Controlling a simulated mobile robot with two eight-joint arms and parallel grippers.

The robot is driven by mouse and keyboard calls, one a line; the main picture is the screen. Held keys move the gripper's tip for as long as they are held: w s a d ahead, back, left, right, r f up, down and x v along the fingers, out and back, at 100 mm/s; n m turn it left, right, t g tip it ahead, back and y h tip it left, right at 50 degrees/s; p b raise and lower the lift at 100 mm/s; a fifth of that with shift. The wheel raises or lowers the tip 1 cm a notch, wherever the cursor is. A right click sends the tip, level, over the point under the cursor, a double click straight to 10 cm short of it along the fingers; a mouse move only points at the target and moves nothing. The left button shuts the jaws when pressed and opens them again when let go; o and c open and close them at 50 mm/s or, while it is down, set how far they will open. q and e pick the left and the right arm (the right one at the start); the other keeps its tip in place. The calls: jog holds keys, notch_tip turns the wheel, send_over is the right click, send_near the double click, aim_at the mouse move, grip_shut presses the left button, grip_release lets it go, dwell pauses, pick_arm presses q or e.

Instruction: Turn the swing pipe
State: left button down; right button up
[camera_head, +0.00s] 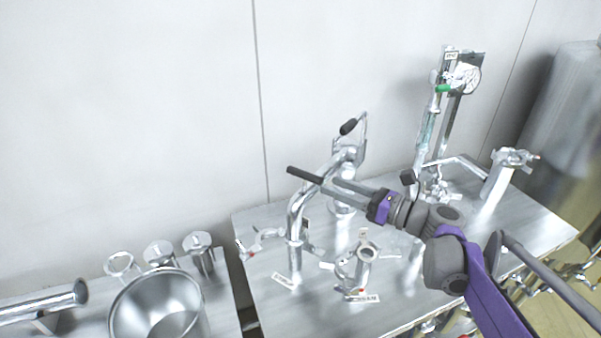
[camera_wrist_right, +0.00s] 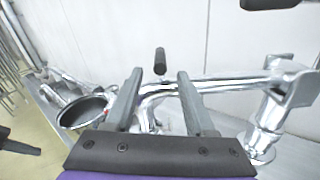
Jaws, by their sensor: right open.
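The swing pipe (camera_head: 298,212) is a shiny bent metal tube above the table, rising from a stand at the front left to a valve post (camera_head: 343,152) at the back. A black handle (camera_head: 305,174) sticks out from it; in the right wrist view this handle (camera_wrist_right: 160,61) stands upright between the fingertips, apart from both. The swing pipe also shows in the wrist view (camera_wrist_right: 232,84), passing beyond the fingers. My right gripper (camera_head: 329,186) is open and empty, close to the pipe's bend, pointing left. My left gripper is not in view.
A second black handle (camera_head: 348,127) tops the valve post. A clamp fitting (camera_head: 366,252) stands in front on the metal table (camera_head: 405,302). A gauge column (camera_head: 430,125) stands at the back right. A steel pot (camera_head: 158,305) sits on the left table. A wall is behind.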

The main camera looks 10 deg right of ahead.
aim_at(305, 175)
jog(key=p+x, duration=0.1)
jog(key=x, duration=0.8)
grip_shut()
dwell(1.2)
